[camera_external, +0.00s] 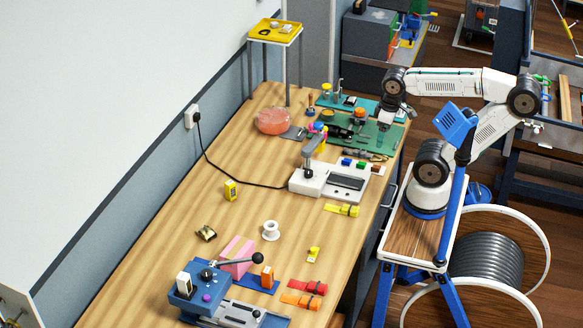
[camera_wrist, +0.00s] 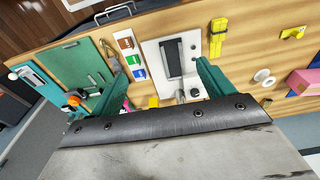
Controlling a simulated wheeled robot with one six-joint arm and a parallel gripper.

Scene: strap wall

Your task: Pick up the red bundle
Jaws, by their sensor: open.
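The red bundle (camera_external: 307,286), a flat red strap with a dark band around it, lies on the wooden workbench (camera_external: 150,265) near its front edge in the external view. An orange bundle (camera_external: 299,300) lies just in front of it. My gripper (camera_external: 382,138) is open and empty over the far right of the bench, well away from the red bundle. In the wrist view its two green fingers stand wide apart (camera_wrist: 158,65), with the white device between and beyond them. I do not see the red bundle in the wrist view.
A white device (camera_external: 330,180) with a cord stands mid-bench, between my gripper and the bundles. A yellow bundle (camera_external: 342,210) lies in front of it. A blue machine (camera_external: 215,290) with a black-knobbed lever stands left of the red bundle. Bare wood surrounds a white spool (camera_external: 271,230).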

